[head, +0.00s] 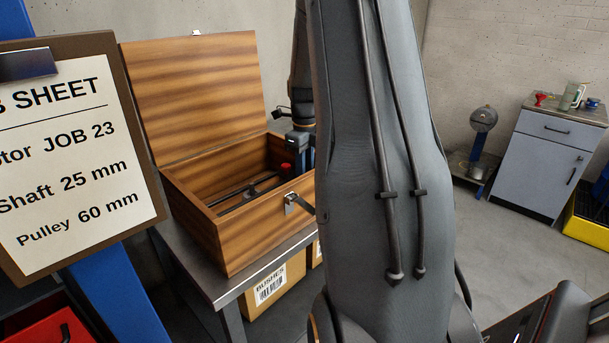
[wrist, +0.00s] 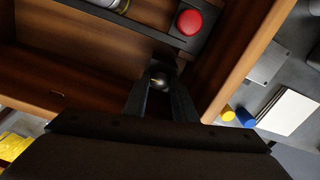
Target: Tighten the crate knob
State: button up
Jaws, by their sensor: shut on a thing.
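The wooden crate (head: 222,238) stands on a metal-topped bench with its lid (head: 195,95) open. A dark bar (head: 246,192) runs inside it. A red knob (head: 286,168) stands at the bar's right end, and it shows from above in the wrist view (wrist: 190,21). My gripper (wrist: 160,82) is inside the crate, apart from the red knob. Its fingers are shut on a small dark round piece (wrist: 158,78) with a bright glint; I cannot tell whether this is the crate knob. In the head view my arm hides part of the crate's right side.
The crate's wall (wrist: 246,58) is close beside my fingers. Part of a metal shaft (wrist: 105,4) shows beyond the bar. A job sheet board (head: 75,150) stands at the left. Boxes (head: 272,288) sit under the bench. A grey cabinet (head: 545,155) stands far right, with open floor before it.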

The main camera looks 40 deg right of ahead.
jog(key=shift+r, duration=0.1)
dwell(0.3)
jog(key=o, duration=1)
jog(key=shift+o, duration=0.2)
jog(key=shift+r, duration=0.1)
notch_tip(320, 180, up, 8)
jog(key=shift+f+b, duration=0.2)
jog(key=shift+b, duration=0.8)
